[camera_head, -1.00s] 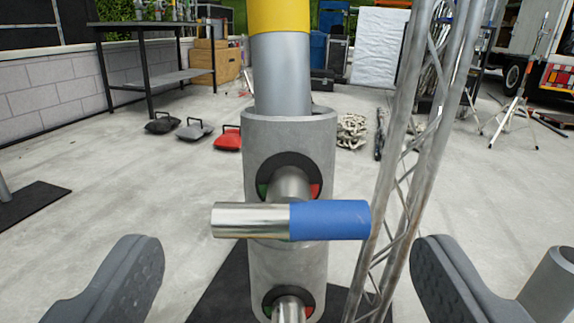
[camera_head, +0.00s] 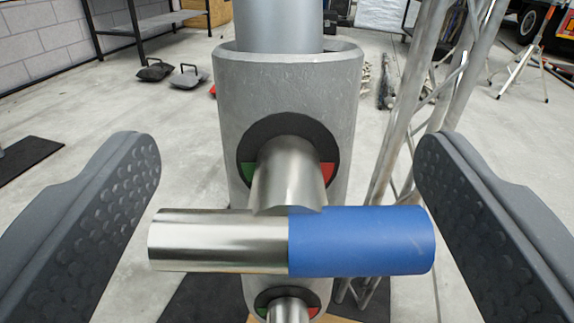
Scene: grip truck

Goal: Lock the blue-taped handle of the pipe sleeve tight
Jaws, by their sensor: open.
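The pipe sleeve (camera_head: 290,90) is a grey upright cylinder in the middle of the view, around a thinner grey pipe (camera_head: 278,24). Its handle is a horizontal bar, bare metal on the left and wrapped in blue tape (camera_head: 362,241) on the right. The bar sits on a metal stem (camera_head: 288,178) in a dark round recess with a green mark (camera_head: 247,172) at left and a red mark (camera_head: 328,174) at right. My gripper (camera_head: 287,205) is open, one finger on each side of the bar, apart from it. A second stem (camera_head: 288,309) shows below, its handle out of view.
A lattice metal truss (camera_head: 425,110) stands close on the right, behind my right finger. A dark mat (camera_head: 196,298) lies at the sleeve's foot. A table (camera_head: 138,30), weights (camera_head: 155,70) and a tripod (camera_head: 530,50) stand farther back. The concrete floor at left is mostly clear.

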